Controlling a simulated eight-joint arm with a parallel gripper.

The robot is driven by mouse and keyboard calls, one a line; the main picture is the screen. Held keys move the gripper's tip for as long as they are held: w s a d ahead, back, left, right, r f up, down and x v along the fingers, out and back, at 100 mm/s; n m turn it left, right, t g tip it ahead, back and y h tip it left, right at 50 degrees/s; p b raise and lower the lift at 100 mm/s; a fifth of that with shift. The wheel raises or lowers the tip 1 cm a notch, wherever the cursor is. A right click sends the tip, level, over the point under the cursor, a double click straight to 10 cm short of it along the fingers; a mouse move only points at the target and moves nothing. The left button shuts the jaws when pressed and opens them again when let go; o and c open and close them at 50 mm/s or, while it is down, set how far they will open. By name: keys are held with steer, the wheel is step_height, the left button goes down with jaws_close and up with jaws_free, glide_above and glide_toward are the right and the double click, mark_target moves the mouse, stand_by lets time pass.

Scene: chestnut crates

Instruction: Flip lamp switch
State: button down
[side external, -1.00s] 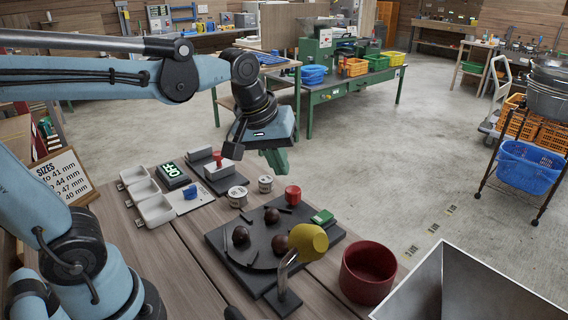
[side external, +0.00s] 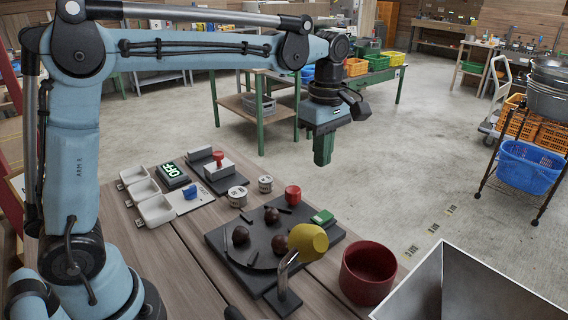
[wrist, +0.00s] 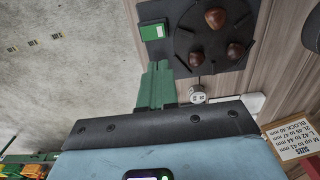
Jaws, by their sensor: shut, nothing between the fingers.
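A lamp with a yellow shade (side external: 308,240) leans on a bent metal stem (side external: 288,272) over the near edge of a black board (side external: 222,240). A lit green OFF display (side external: 172,175) stands at the back left of the bench. A small green block (side external: 322,216) sits on the board's right corner and also shows in the wrist view (wrist: 153,31). I cannot tell which part is the lamp's switch. My gripper (side external: 322,163) is shut and empty, fingers pointing down, high beyond the board's far side. Its green fingers (wrist: 157,65) also show in the wrist view.
Chestnuts (side external: 279,244) lie on the board's round plate. A red bowl (side external: 367,272) and a metal hopper (side external: 445,285) are at the right.

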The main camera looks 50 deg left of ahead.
mark_target(318, 218)
steer(key=shift+f, duration=0.1)
step_height(318, 218, down, 14)
steer(key=shift+r, duration=0.1)
stand_by(0.7)
steer(key=shift+s+f, duration=0.1)
steer(key=shift+f, duration=0.1)
stand_by(0.5)
steer(key=shift+w+r, duration=0.3)
steer(key=shift+w, duration=0.5)
steer(key=shift+r, duration=0.15)
